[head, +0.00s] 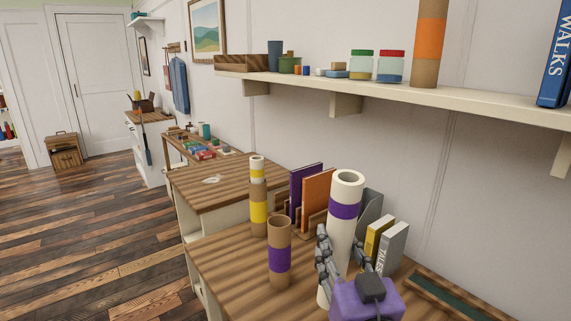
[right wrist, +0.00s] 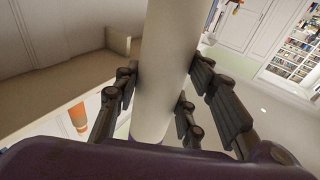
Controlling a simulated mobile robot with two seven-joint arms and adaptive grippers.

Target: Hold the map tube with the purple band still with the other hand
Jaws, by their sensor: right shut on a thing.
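The map tube with the purple band (head: 279,268) is a brown cardboard tube standing upright and open on the wooden desk top. My right gripper (head: 342,246) is to its right, shut on a white rolled map (head: 346,192) with a purple band. The roll is close to upright, apart from the tube and higher than it. In the right wrist view the fingers of my right gripper (right wrist: 163,85) lie on both sides of the white roll (right wrist: 165,60). My left gripper is not in view.
A yellow-banded tube (head: 259,215) with a yellow-banded roll in it stands behind the purple-banded tube. Purple and orange folders (head: 318,203) and upright books (head: 393,246) stand close by. A wall shelf (head: 400,95) holds jars and an orange-banded tube (head: 428,40). The desk left of the purple-banded tube is clear.

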